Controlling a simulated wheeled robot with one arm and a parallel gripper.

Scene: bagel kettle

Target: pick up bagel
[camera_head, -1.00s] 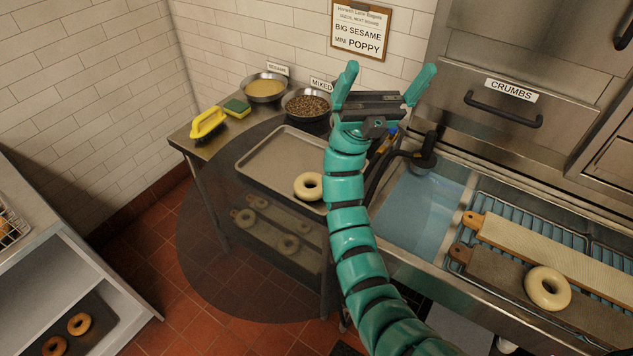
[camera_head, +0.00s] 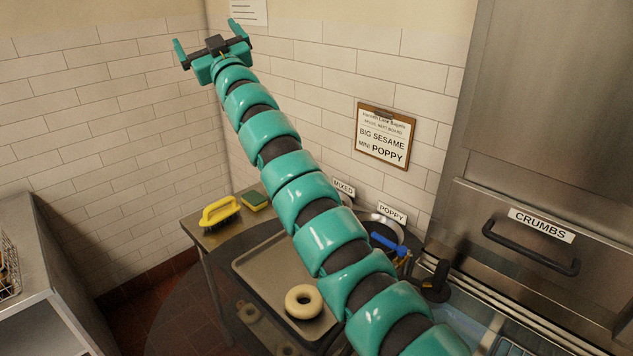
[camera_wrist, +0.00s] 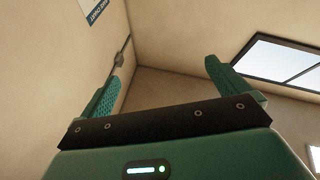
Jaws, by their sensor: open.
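A pale bagel (camera_head: 304,301) lies on the right part of a metal tray (camera_head: 262,262) on the steel table. My gripper (camera_head: 206,34) is raised high at the upper left of the head view, in front of the tiled wall and far from the bagel. Its two teal fingers are spread apart with nothing between them. In the wrist view my gripper (camera_wrist: 165,80) is also open and empty, facing the upper walls and ceiling. My arm crosses the head view diagonally and hides part of the table and the bowls behind the tray.
A yellow-handled brush (camera_head: 220,212) and a green-yellow sponge (camera_head: 255,200) lie at the table's back left. Signs reading MIXED (camera_head: 343,188) and POPPY (camera_head: 391,213) stand behind. A CRUMBS drawer (camera_head: 530,245) is at right. A steel counter (camera_head: 30,262) stands at left.

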